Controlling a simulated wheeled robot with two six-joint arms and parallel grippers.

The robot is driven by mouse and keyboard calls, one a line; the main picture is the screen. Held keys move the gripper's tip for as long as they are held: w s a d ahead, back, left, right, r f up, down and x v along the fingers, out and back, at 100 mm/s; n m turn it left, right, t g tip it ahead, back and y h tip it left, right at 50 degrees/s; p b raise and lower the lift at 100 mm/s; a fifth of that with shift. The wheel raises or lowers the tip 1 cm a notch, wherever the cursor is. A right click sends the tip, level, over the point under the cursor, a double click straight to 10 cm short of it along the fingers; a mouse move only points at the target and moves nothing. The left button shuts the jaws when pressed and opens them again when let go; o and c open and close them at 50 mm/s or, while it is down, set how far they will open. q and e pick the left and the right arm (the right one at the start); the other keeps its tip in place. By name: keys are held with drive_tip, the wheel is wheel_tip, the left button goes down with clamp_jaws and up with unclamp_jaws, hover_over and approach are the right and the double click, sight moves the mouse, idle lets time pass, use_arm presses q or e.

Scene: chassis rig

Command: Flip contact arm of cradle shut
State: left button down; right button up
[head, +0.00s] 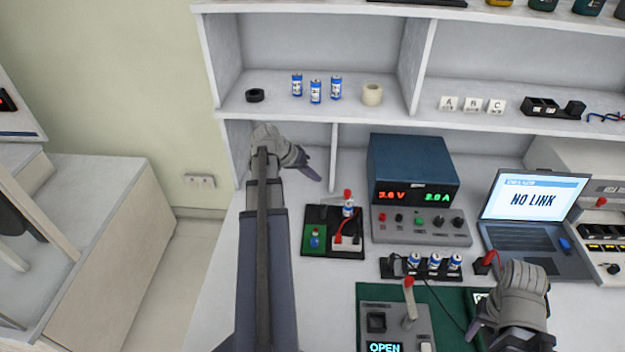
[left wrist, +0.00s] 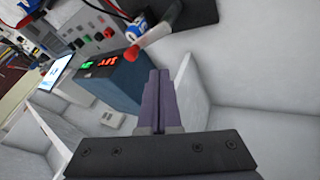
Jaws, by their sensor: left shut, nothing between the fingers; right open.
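The cradle (head: 312,247) is a black tray with a green board, standing left of the blue power supply. A blue-and-white cell (head: 348,211) stands at its back right, and also shows in the left wrist view (left wrist: 136,30). The contact arm has a red tip (head: 347,194) beside the cell's top. In the left wrist view the red tip (left wrist: 132,53) is near my fingers but apart from them. Whether the arm touches the cell is unclear. My left gripper (head: 318,178) is shut and empty, behind and left of the cradle. My right gripper (head: 474,333) is open at the lower right.
The power supply (head: 413,168) reads 3.6 V and 2.0 A. A holder with cells (head: 433,268) is in front of it. A panel reading OPEN (head: 384,347) carries a red-tipped lever (head: 409,300). The laptop (head: 533,205) reads NO LINK. A shelf (head: 390,118) overhangs the bench's back.

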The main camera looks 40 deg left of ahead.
sight(336, 199)
wheel_tip(336, 199, down, 5)
drive_tip(key=b, duration=0.4)
drive_tip(key=shift+f, duration=0.15)
drive_tip(key=shift+r, duration=0.2)
use_arm(q)
drive_tip(key=shift+w+d+f, duration=2.5)
drive_tip(key=shift+s+d+m+h, duration=0.1)
drive_tip(key=shift+d+m+h, duration=0.1)
drive_tip(key=shift+m+h, duration=0.35)
drive_tip(key=shift+s+d+m, duration=0.2)
drive_tip(key=shift+d+m, duration=0.05)
drive_tip(key=shift+d, duration=0.05)
drive_tip(key=shift+w+a, duration=0.1)
drive_tip(key=shift+a, duration=0.1)
